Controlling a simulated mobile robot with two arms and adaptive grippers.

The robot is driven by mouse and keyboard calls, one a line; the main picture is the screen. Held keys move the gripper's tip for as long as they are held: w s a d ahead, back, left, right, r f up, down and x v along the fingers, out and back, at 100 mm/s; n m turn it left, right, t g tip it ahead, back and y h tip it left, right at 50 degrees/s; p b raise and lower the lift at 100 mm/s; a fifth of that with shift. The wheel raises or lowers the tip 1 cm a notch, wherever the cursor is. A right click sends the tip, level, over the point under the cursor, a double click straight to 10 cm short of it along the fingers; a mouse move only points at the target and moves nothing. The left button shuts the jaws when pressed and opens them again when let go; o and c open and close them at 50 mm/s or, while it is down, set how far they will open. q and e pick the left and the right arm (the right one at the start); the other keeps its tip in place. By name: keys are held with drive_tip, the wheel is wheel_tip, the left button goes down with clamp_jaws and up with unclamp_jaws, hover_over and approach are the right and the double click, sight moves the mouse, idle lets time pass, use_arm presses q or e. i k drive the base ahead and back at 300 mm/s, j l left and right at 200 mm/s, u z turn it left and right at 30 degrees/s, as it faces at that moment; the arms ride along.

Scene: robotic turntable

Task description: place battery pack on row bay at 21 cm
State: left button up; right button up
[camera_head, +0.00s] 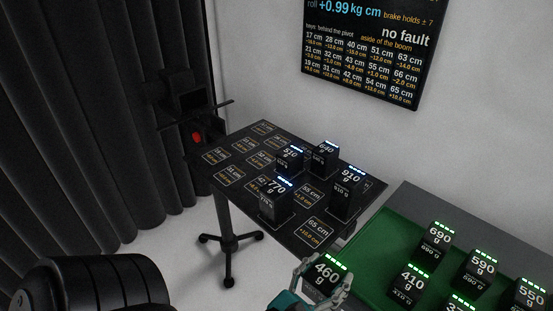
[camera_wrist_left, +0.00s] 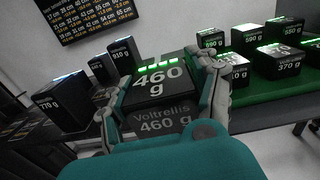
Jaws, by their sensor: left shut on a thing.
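A dark battery pack marked 460 g (camera_head: 326,274) with a green light strip is held by my left gripper (camera_head: 318,285), above the floor between the table's near right corner and the green mat. In the left wrist view the pack (camera_wrist_left: 158,84) sits between the two fingers (camera_wrist_left: 163,100), which are shut on it. The black turntable table (camera_head: 287,238) carries printed bays. The 21 cm bay's label is too small for me to read; the bays at the far left part are bare. My right gripper is not in view.
Packs of 510 g (camera_head: 290,160), 770 g (camera_head: 275,203), 910 g (camera_head: 347,192) and another (camera_head: 323,160) stand on the table. Several packs, including 690 g (camera_head: 436,242), stand on the green mat (camera_head: 385,243). A wall screen (camera_head: 364,50) reads +0.99 kg cm, no fault.

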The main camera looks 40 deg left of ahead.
sight(245, 144)
drive_tip(key=k+j, duration=0.1)
drive_tip(key=j, duration=0.6)
drive_tip(key=k+j, duration=0.1)
drive_tip(key=j, duration=0.55)
drive_tip(key=i+j, duration=0.1)
drive_tip(key=j, duration=0.25)
drive_tip(key=i+j, duration=0.1)
drive_tip(key=j, duration=0.3)
drive_tip(key=i+j, duration=0.1)
drive_tip(key=j, duration=0.25)
drive_tip(key=i+j, duration=0.1)
drive_tip(key=j, duration=0.25)
drive_tip(key=i+j, duration=0.2)
drive_tip(key=i, duration=0.25)
